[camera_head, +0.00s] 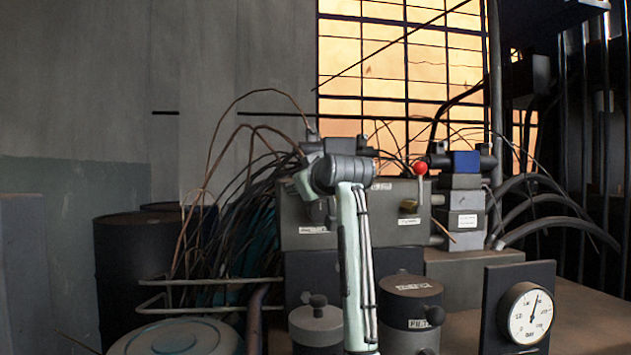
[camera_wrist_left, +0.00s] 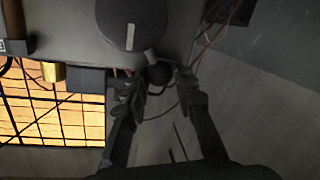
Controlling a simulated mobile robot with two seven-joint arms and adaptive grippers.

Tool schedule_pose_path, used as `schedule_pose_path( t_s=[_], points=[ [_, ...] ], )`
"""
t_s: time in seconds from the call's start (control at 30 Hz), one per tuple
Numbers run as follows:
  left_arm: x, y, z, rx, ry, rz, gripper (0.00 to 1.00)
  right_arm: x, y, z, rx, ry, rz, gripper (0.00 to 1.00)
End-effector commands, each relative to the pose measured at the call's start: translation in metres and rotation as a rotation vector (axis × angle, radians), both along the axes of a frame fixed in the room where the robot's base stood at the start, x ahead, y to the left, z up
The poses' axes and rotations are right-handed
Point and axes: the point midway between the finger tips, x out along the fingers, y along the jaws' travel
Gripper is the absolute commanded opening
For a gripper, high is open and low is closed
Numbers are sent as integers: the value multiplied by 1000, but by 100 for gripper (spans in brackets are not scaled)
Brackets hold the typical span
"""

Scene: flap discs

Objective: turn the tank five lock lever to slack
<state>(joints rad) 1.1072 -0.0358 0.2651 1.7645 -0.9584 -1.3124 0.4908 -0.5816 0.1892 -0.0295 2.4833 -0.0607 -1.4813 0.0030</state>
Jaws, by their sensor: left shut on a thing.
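In the left wrist view, a dark round hub (camera_wrist_left: 131,22) with a pale line mark sits on a grey face. A short lever with a dark ball end (camera_wrist_left: 159,74) sticks out from it. My left gripper (camera_wrist_left: 160,80) is shut on this lever, with a finger on either side of the ball. In the head view, my left arm stands in front of the grey box (camera_head: 345,232) and hides the lever and most of the gripper. The small labels on the box are too blurred to read. My right gripper is not in view.
Two dark cylinders (camera_head: 411,310) (camera_head: 316,325) stand in front. A round gauge (camera_head: 528,313) is at lower right. Loose cables (camera_head: 235,200) hang on the left.

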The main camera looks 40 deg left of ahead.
Motion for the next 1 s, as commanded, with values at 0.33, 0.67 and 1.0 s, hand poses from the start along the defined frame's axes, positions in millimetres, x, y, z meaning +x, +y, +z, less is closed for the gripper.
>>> schedule_pose_path(
  t_s=[0.33,0.67,1.0],
  points=[
    [-9,16,-11,-175,-193,-3,0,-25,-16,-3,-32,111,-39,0],
    [-14,20,-19,-276,-308,-2,0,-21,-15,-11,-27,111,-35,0],
    [-15,22,-21,-303,-337,-1,0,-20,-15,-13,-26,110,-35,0]
  ],
)
